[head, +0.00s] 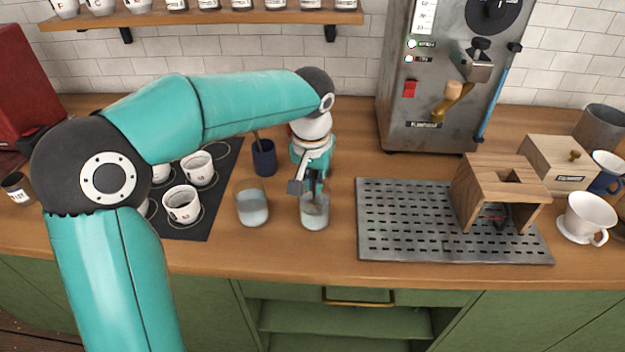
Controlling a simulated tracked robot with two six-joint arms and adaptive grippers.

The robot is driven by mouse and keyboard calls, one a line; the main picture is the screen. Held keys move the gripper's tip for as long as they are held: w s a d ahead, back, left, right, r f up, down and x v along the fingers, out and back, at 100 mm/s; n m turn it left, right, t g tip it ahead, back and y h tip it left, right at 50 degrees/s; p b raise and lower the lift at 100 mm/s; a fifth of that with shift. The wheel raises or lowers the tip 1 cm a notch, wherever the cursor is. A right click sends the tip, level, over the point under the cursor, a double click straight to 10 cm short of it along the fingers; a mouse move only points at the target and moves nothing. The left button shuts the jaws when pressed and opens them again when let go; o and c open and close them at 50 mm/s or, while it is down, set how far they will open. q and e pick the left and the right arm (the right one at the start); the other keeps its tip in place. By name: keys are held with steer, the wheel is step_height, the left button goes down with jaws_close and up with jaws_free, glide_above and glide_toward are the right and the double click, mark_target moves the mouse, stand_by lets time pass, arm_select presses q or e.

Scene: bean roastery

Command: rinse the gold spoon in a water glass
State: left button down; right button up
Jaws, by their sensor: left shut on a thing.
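My left gripper (313,190) points down over the right one of two water glasses. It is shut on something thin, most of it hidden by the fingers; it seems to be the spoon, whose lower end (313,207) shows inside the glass. This water glass (315,219) stands upright on the wooden counter. The other water glass (252,208) stands just left of it, also with pale water inside. My right gripper is not in view.
A dark blue cup (264,160) with a thin handle sticking out stands behind the glasses. White cups (182,204) stand on a dark mat at left. A perforated metal tray (400,235) with a wooden stand (470,190) lies at right. The roaster (432,110) stands behind.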

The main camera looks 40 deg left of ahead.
arm_select(q)
steer(key=shift+r, duration=0.3)
steer(key=shift+f, duration=0.1)
steer(key=shift+f+b, duration=0.3)
steer(key=shift+f, duration=0.05)
steer(key=shift+r, duration=0.1)
steer(key=shift+r+p, duration=0.3)
steer(key=shift+p, duration=0.1)
steer(key=shift+f, duration=0.1)
steer(key=shift+f+b, duration=0.3)
stand_by(0.4)
